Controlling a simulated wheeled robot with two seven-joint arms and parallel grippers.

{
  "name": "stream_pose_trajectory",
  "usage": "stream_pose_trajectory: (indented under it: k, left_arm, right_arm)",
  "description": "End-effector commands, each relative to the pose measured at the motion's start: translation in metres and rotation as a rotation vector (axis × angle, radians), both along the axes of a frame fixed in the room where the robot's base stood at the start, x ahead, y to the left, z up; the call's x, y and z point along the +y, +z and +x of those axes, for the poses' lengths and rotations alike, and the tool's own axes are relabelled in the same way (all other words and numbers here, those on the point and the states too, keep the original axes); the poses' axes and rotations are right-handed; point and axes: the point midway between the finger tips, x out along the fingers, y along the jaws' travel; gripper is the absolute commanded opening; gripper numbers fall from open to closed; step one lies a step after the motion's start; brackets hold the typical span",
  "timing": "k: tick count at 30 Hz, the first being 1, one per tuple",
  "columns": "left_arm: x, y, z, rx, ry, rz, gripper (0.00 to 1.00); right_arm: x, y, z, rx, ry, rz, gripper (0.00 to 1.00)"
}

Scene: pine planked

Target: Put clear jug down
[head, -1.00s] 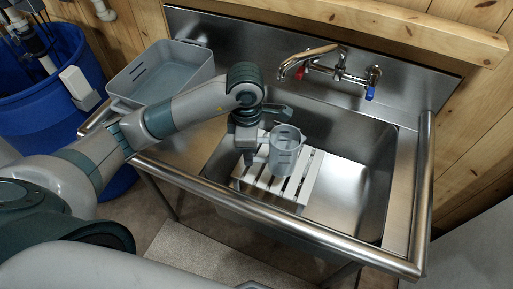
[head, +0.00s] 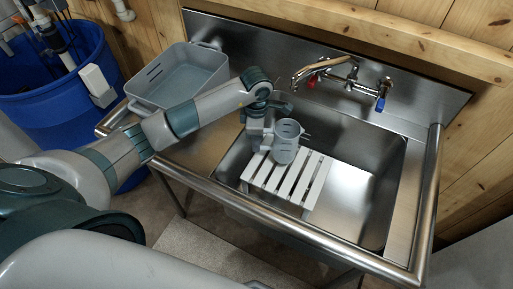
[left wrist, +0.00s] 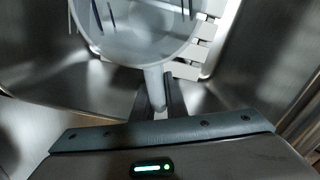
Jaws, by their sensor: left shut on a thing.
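The clear jug (head: 286,143) is upright over the white slatted rack (head: 290,184) inside the steel sink. I cannot tell whether its base touches the slats. My left gripper (head: 268,141) is at the jug's left side and is shut on its handle. In the left wrist view the jug (left wrist: 140,45) fills the top, with its handle between the two fingers (left wrist: 157,95). The slatted rack also shows behind it in the left wrist view (left wrist: 187,70). My right gripper is not in view.
The steel sink basin (head: 350,210) has bare floor right of the rack. A faucet (head: 325,68) with red and blue handles is on the back wall. A grey tub (head: 180,80) stands on the left drainboard. A blue barrel (head: 60,110) is at far left.

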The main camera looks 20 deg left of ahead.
Motion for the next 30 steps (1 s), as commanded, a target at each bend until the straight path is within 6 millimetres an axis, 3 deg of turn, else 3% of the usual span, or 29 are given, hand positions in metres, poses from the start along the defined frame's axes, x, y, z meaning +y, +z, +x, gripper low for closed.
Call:
stream_pose_trajectory:
  k: [5,15,27,28,30]
  left_arm:
    - [-0.001,-0.005,0.000,0.001,0.001,-0.001,0.00]
    - [-0.001,-0.038,0.000,0.001,0.001,-0.001,0.00]
    - [0.000,-0.044,0.000,-0.001,0.000,0.000,0.00]
    - [0.000,-0.043,0.000,0.000,0.000,0.000,0.17]
    - [0.000,-0.042,0.000,0.000,0.000,0.000,0.31]
  right_arm:
    - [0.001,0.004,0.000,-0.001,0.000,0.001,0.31]
    - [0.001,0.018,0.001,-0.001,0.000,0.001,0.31]
    - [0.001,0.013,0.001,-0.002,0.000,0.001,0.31]
    - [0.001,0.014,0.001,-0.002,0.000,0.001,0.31]
    - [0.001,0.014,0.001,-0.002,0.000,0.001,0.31]
